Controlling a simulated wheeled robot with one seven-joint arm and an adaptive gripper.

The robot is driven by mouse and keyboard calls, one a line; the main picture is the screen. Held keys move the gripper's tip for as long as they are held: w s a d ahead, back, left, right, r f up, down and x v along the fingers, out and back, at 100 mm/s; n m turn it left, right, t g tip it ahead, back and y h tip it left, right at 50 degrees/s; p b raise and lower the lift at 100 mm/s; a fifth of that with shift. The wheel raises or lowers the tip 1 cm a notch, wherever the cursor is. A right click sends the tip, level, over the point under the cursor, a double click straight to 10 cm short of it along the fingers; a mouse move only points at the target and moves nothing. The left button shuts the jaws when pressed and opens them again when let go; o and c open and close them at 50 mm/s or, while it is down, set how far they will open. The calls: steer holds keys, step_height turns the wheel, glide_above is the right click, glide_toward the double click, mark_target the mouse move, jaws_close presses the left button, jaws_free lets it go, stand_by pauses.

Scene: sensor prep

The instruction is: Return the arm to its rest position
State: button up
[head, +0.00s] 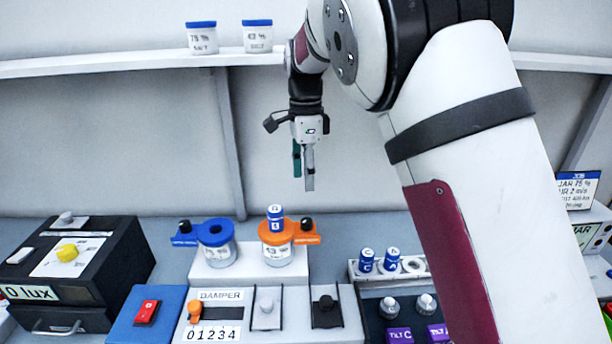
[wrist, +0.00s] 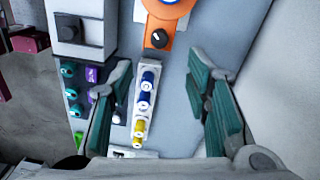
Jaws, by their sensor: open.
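My gripper (head: 304,166) hangs down in the air above the bench in the head view, below my raised white arm. In the wrist view, its two teal fingers (wrist: 165,115) stand wide apart, with nothing held between them. Below the gap, the wrist view shows a narrow white rack (wrist: 137,118) with blue and yellow capped pieces, well below the fingers. In the head view, a blue sensor piece (head: 276,218) stands upright in the orange-topped jar (head: 277,256), to the lower left of the gripper and apart from it.
A blue-topped jar (head: 214,247) stands left of the orange one. A black lux box (head: 85,262) is at far left, and a damper panel (head: 222,318) is in front. A shelf (head: 130,64) with two tubs runs along the wall. The air around the gripper is clear.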

steer(key=s+d+r+n+t+y, duration=0.1)
steer(key=s+d+r+n+t, duration=0.2)
steer(key=s+d+r+n, duration=0.7)
steer(key=s+d+f+n+t, duration=0.1)
steer(key=s+d+n, duration=0.2)
steer(key=s, duration=0.8)
steer(key=s+d+f+n+t+h, duration=0.1)
steer(key=s+d+n+t, duration=0.1)
steer(key=s, duration=0.9)
steer(key=shift+s+d+n, duration=0.4)
steer(key=shift+d+n, duration=0.1)
steer(key=shift+d, duration=0.1)
